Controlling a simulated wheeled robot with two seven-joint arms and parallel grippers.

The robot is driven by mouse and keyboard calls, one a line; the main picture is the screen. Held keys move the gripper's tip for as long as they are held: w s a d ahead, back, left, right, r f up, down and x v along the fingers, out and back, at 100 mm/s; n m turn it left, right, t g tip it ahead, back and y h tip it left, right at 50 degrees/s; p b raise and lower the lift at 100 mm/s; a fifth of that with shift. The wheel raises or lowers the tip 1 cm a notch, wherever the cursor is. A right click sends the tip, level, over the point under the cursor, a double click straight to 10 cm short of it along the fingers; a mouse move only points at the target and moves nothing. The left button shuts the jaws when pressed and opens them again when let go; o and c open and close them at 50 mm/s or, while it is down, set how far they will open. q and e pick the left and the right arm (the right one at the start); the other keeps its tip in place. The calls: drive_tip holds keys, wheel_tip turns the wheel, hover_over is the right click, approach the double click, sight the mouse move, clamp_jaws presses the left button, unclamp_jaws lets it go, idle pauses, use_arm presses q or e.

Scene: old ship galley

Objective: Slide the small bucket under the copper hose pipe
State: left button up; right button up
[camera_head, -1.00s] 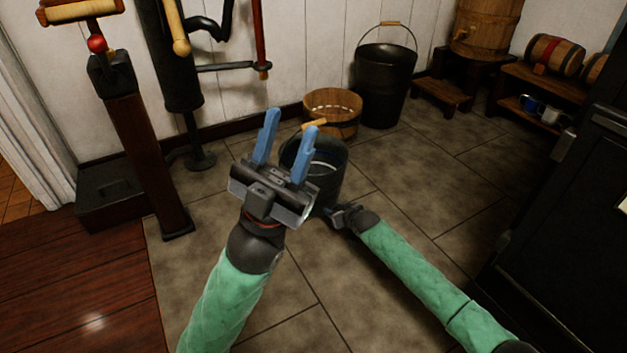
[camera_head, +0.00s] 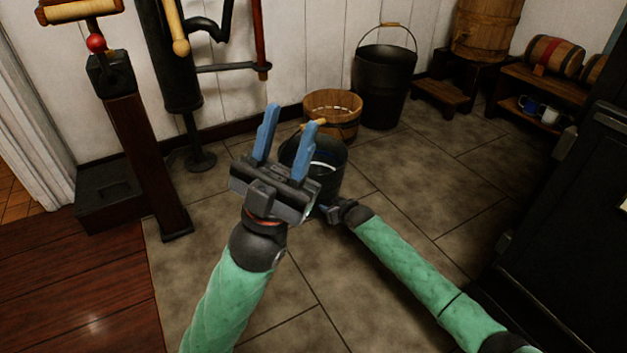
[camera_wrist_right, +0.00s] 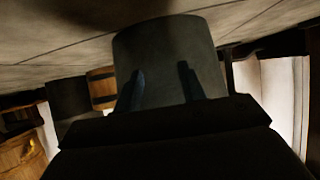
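The small bucket (camera_head: 330,178) is dark metal and stands upright on the tile floor, partly hidden behind my left gripper. A thin reddish-brown pipe (camera_head: 261,40) hangs upright by the wall at the pump; I cannot tell for sure that it is the copper hose pipe. My left gripper (camera_head: 293,115) is open and empty, raised in front of the bucket. My right gripper (camera_head: 325,210) is low at the bucket's near right side. In the right wrist view its two fingers (camera_wrist_right: 164,78) are apart, pointing at the bucket's wall (camera_wrist_right: 165,50); I cannot tell whether they touch.
A wooden tub (camera_head: 333,112) stands just behind the bucket, and a large black bucket (camera_head: 382,88) beyond it. The black pump (camera_head: 180,75) and a dark post (camera_head: 150,150) stand left. A dark cabinet (camera_head: 565,210) is at right. Tiles between are clear.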

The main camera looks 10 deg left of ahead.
drive_tip(key=shift+w+a+r+b, duration=0.1)
drive_tip(key=shift+w+a+b, duration=0.3)
drive_tip(key=shift+w+a, duration=0.45)
drive_tip(key=shift+w+a+f+b, duration=0.1)
drive_tip(key=shift+w+a+b, duration=0.35)
drive_tip(key=shift+w, duration=0.55)
drive_tip(key=shift+w+a+r+b, duration=0.1)
drive_tip(key=shift+w+a+b, duration=0.2)
drive_tip(key=shift+w+a, duration=0.55)
drive_tip(key=shift+w+d, duration=0.1)
